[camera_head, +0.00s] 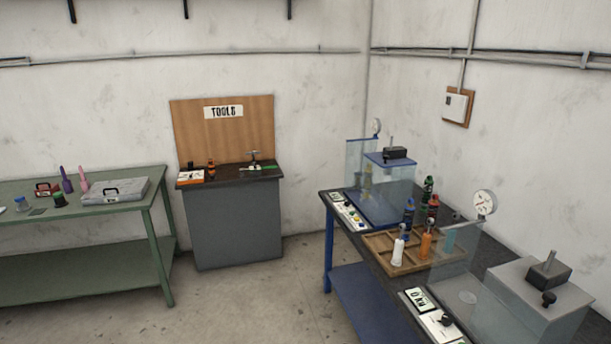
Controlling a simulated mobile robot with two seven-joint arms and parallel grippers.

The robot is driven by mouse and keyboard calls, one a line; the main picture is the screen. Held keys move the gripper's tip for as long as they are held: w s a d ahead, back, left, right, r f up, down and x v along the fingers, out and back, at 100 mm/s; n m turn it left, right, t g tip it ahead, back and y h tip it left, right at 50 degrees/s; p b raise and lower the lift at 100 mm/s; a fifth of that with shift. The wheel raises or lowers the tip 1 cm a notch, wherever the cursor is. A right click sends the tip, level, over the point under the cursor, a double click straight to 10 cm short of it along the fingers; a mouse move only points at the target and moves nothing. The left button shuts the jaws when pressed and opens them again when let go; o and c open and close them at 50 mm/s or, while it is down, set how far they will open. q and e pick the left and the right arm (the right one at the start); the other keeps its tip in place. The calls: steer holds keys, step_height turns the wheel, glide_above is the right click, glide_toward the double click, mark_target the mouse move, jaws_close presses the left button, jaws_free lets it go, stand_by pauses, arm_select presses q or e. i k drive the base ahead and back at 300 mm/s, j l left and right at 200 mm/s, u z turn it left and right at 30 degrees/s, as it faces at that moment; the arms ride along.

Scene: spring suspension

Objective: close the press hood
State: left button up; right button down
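Two presses stand on the dark-topped table at the right. The far press has a blue base (380,206), a clear bluish hood panel (360,160) standing upright at its left, a black block (395,154) on top and a round dial behind. The near press has a grey body (535,305) with a black block (548,275) on top, a clear panel (452,240) and a round dial (484,203). The clear panels are faint, and I cannot tell exactly how far either hood is open. Neither of my grippers is in view.
A wooden tray (392,267) with several bottles and shock-absorber-like parts sits between the presses. Control panels (348,213) lie along the table's left edge. A green bench (90,206) and a grey tool cabinet (238,225) stand at the left and back. The floor (250,300) between is clear.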

mark_target(396, 157)
steer(key=i, duration=2.2)
steer(key=i+j+z, duration=0.1)
steer(key=i+z, duration=0.2)
steer(key=i, duration=0.2)
steer(key=i+j+z, duration=0.3)
steer(key=i, duration=0.2)
steer(key=i+j+z, duration=0.2)
steer(key=i+z, duration=0.15)
steer(key=i, duration=0.15)
